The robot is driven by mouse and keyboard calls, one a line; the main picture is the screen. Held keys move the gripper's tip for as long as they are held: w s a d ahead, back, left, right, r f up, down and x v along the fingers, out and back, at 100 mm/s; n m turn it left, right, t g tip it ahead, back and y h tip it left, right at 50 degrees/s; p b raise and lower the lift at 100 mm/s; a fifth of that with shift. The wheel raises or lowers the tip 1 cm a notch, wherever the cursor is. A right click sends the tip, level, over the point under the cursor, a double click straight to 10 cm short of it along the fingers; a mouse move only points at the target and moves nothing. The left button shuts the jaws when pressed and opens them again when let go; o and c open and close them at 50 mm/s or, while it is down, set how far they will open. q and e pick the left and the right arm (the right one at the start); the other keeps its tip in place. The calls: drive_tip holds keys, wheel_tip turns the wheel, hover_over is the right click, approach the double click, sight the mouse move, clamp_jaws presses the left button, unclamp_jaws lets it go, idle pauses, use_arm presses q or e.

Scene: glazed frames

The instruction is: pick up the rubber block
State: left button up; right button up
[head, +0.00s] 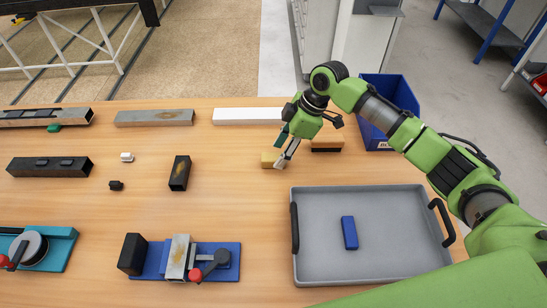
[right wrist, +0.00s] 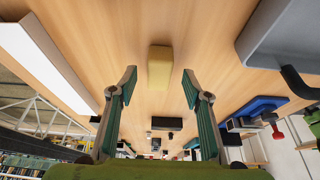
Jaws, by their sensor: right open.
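A small yellow block (head: 268,159) lies on the wooden table just beside my right gripper (head: 282,149). It also shows in the right wrist view (right wrist: 160,68), centred between the two spread fingers and beyond their tips. It looks like the rubber block, though its material cannot be told for sure. The right gripper is open and empty, with its fingers low over the table by the block. In the head view one finger partly overlaps the block's right side. A blue block (head: 349,232) lies inside the grey tray (head: 318,272). My left gripper is not in view.
A wood-backed brush (head: 326,144) and a blue bin (head: 398,91) stand right of the gripper. A white bar (head: 247,115) lies behind it. Metal tubes, a dark short tube (head: 180,173) and a blue clamp fixture (head: 218,262) lie left. Table around the yellow block is mostly clear.

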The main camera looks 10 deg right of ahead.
sight(277, 156)
drive_tip(key=shift+x, duration=1.6)
drive_tip(key=shift+r, duration=0.1)
drive_tip(key=c, duration=1.2)
drive_tip(key=shift+r, duration=0.5)
wheel_tip(277, 156, up, 2)
drive_tip(key=shift+s+a+r+b, duration=0.1)
drive_tip(key=shift+r+b, duration=0.1)
drive_tip(key=shift+b, duration=0.4)
drive_tip(key=s+a+r+b, duration=0.1)
drive_tip(key=s+a+r, duration=0.1)
drive_tip(key=s+r, duration=0.2)
drive_tip(key=s+a+r+b, duration=0.1)
drive_tip(key=s+a+r, duration=0.2)
drive_tip(key=s+r, duration=0.2)
drive_tip(key=s, duration=0.3)
drive_tip(key=shift+s+a+r, duration=0.25)
drive_tip(key=shift+s+r, duration=0.05)
drive_tip(key=shift+r, duration=0.05)
